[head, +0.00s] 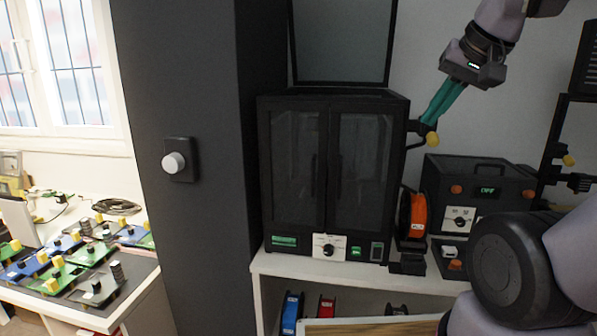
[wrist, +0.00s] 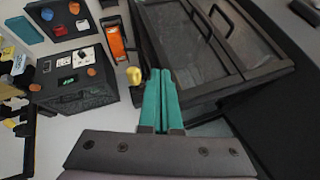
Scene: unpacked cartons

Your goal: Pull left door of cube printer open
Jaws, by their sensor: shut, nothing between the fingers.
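The cube printer (head: 333,100) is a black cabinet with two dark glazed doors on a white shelf. Its left door (head: 296,165) and right door (head: 358,165) look shut. Dark upright handles stand near the middle seam. In the wrist view the printer is at upper right, turned on its side, with the left door (wrist: 250,32) farther from my fingers than the right door (wrist: 180,32). My gripper (head: 428,120) has teal fingers, shut and empty, beside the printer's upper right side. The fingertips also show in the wrist view (wrist: 160,72); contact with the printer cannot be told.
A yellow knob (head: 432,139) sticks out close to my fingertips. An orange spool (head: 412,213) and a smaller black box (head: 478,192) stand right of the printer. A dark pillar (head: 205,240) with a white knob (head: 174,163) stands at left. Space before the doors looks clear.

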